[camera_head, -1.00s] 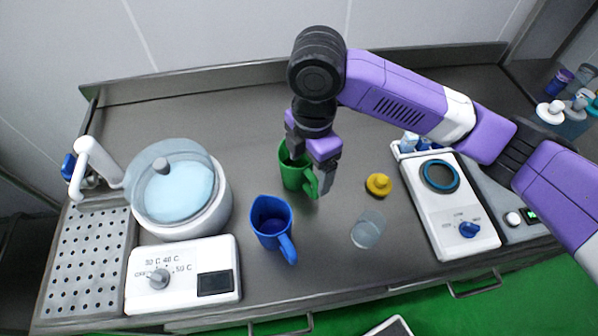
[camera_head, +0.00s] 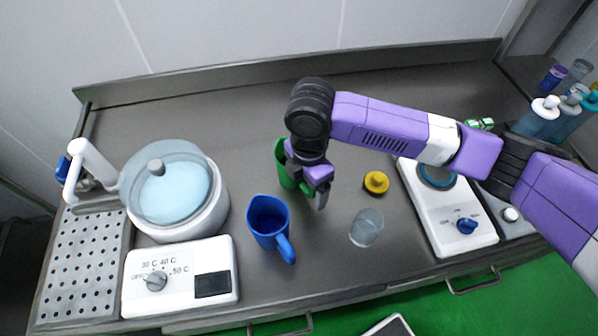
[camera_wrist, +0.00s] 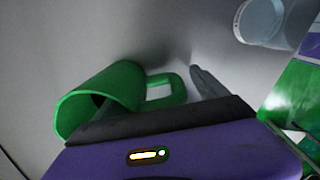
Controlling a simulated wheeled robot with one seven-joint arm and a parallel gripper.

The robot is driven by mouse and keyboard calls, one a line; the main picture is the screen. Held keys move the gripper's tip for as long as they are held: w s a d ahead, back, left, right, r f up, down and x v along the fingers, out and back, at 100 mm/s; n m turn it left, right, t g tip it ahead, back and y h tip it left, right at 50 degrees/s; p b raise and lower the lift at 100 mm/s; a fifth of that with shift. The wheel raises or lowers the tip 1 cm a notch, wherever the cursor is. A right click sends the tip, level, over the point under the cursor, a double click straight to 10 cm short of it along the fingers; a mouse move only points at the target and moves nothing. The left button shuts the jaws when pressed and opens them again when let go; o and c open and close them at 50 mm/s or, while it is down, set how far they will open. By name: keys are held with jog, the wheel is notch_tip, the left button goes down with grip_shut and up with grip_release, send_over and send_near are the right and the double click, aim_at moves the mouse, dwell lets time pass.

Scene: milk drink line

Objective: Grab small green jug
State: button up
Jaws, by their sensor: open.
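The small green jug (camera_head: 281,165) stands on the steel worktop, partly hidden behind my gripper (camera_head: 307,192). The jug also shows in the wrist view (camera_wrist: 122,85), with its handle (camera_wrist: 178,90) pointing right. My gripper is open and points down over the jug's handle side. In the wrist view one finger (camera_wrist: 208,84) is just right of the handle, apart from it. A grey shape, likely the other finger, shows at the jug's mouth; whether it touches the jug I cannot tell.
A blue jug (camera_head: 268,224) stands close at the front left of the green one. A clear glass (camera_head: 366,228) and a yellow lidded piece (camera_head: 376,182) are to the right. A white heater pot (camera_head: 180,200) is left, a white scale-like device (camera_head: 455,215) right. The worktop behind is clear.

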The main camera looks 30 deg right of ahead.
jog(key=shift+f, duration=0.1)
grip_shut()
dwell(0.3)
jog(key=shift+r, duration=0.2)
notch_tip(320, 180, up, 20)
jog(key=shift+f+b, duration=0.2)
jog(key=shift+b, duration=0.15)
dwell(1.1)
dwell(2.9)
